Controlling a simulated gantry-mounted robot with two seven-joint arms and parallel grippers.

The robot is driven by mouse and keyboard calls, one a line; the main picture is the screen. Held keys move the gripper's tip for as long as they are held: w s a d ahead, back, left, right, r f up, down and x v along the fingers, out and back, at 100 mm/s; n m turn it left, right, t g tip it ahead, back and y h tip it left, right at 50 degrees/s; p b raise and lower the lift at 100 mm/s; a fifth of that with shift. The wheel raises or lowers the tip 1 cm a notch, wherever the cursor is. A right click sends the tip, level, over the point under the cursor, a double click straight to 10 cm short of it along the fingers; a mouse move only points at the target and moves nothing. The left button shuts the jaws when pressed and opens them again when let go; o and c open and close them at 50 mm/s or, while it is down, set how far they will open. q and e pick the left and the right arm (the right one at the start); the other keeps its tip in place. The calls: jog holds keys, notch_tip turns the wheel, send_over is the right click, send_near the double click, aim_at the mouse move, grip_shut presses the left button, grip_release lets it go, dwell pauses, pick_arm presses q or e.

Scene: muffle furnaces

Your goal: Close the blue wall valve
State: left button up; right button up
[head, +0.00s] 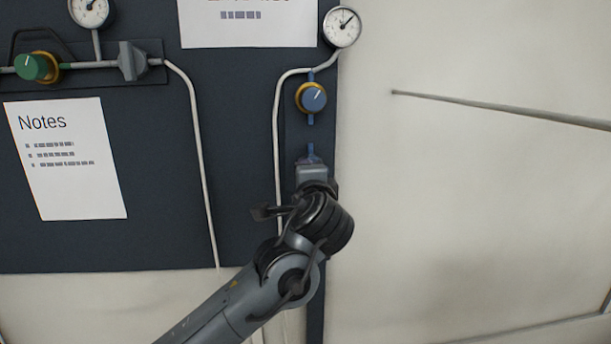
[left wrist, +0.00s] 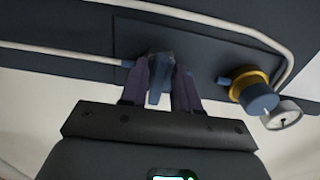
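The blue wall valve (left wrist: 160,78) shows in the left wrist view as a blue-grey handle on the pipe, between the two fingers of my left gripper (left wrist: 164,82). In the head view my left gripper (head: 316,178) hides most of this valve, below the blue knob. The fingers stand close on both sides of the handle; I cannot tell whether they press on it. My right gripper is in neither view.
A blue knob with a yellow collar (head: 312,97) sits above the valve, with a round gauge (head: 342,27) over it. A thin white pipe (head: 277,150) runs down the dark panel at left.

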pick_arm(q)
jog(key=shift+o, duration=0.7)
jog(key=shift+s, duration=0.1)
jog(key=s+d, duration=0.1)
jog(key=s, duration=0.9)
jog(key=shift+s+d+p, duration=0.2)
jog(key=shift+s+p, duration=0.05)
jog(key=shift+p, duration=0.2)
